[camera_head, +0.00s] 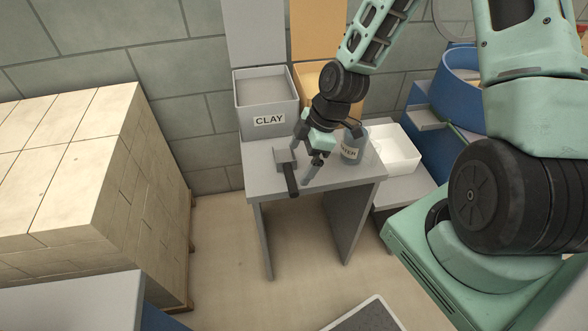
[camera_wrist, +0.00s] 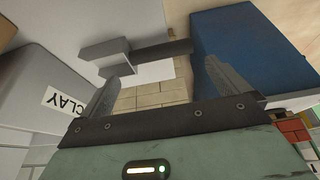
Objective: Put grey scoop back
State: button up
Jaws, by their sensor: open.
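The grey scoop (camera_head: 285,157) is at the front left of the small grey table (camera_head: 262,178), with its dark handle pointing toward the table's front edge. My gripper (camera_head: 307,160) is open and empty, pointing down just right of the scoop. In the wrist view the scoop (camera_wrist: 112,52) and its handle lie beyond the fingertips of my gripper (camera_wrist: 163,68), apart from them as far as I can tell. The grey bin labelled CLAY (camera_head: 266,101) stands at the table's back left. It also shows in the wrist view (camera_wrist: 40,75).
A labelled cup (camera_head: 352,145) stands on the table close right of my gripper. A tan bin (camera_head: 311,78) is behind my arm. A white container (camera_head: 396,152) and a blue machine (camera_head: 462,82) are farther right. Stacked bricks (camera_head: 75,170) fill the left; floor before the table is clear.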

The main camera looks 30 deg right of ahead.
jog(key=w+v, duration=0.1)
jog(key=v, duration=0.4)
jog(key=s+a+r+m+h, duration=0.1)
jog(key=s+a+r+m, duration=0.2)
jog(key=s+a+r, duration=0.4)
jog(key=s+a+r+m+g+h, duration=0.1)
jog(key=s+a+r+m+h, duration=0.1)
jog(key=s+a+r, duration=0.5)
jog(key=s+m, duration=0.1)
jog(key=s, duration=0.4)
jog(key=shift+s+a+r+m+h+p, duration=0.3)
jog(key=shift+s+a+r+m, duration=0.05)
jog(key=shift+s+r+m, duration=0.05)
